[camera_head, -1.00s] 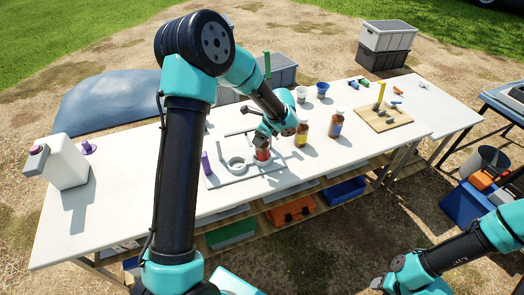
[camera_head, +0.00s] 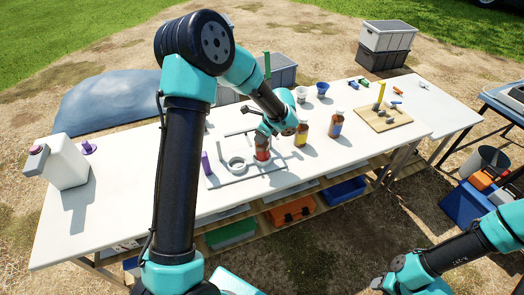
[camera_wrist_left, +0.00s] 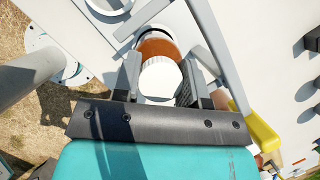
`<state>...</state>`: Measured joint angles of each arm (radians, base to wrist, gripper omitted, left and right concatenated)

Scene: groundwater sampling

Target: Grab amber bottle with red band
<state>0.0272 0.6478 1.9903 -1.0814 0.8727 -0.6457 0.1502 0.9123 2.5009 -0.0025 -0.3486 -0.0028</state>
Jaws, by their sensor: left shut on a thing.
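The amber bottle with the red band (camera_head: 262,154) stands upright on a light grey plate (camera_head: 222,181) in the head view, to the right of a grey ring. My left gripper (camera_head: 265,137) comes down over its top and is shut on it. In the left wrist view, the fingers (camera_wrist_left: 160,88) lie on both sides of the bottle's white cap (camera_wrist_left: 160,78), with part of its amber body (camera_wrist_left: 158,47) beyond. My right gripper (camera_head: 380,284) shows only in part at the bottom of the head view; its jaws are not clear.
An amber bottle with a yellow band (camera_head: 301,135) and one with a blue band (camera_head: 335,125) stand close to the right. A purple object (camera_head: 206,163) stands at the plate's left. A wooden board (camera_head: 383,119) lies farther right.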

